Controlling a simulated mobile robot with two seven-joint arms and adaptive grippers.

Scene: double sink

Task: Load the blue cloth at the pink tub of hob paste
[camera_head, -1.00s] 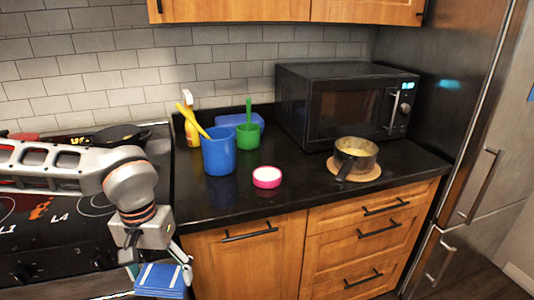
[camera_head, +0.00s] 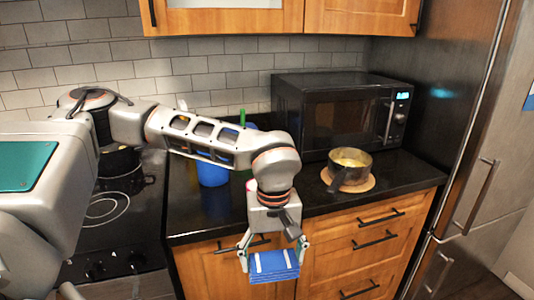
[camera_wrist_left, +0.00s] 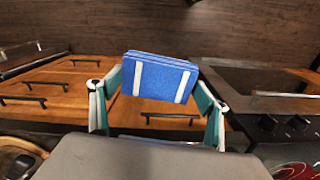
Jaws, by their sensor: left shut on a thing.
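My left gripper (camera_head: 273,250) is shut on the folded blue cloth (camera_head: 274,270), which has two white stripes. It holds the cloth in front of the counter's front edge, before the wooden cabinet doors. In the left wrist view the cloth (camera_wrist_left: 160,80) sits between the two fingers of the gripper (camera_wrist_left: 157,95). The pink tub of hob paste (camera_head: 250,185) stands on the black counter behind my left arm. My right gripper is not in view.
A blue container (camera_head: 212,173) stands left of the tub, partly behind my arm. A saucepan (camera_head: 350,163) rests on a round wooden board (camera_head: 347,184) to the right. The black microwave (camera_head: 340,105) is behind. The counter's front right stretch is clear.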

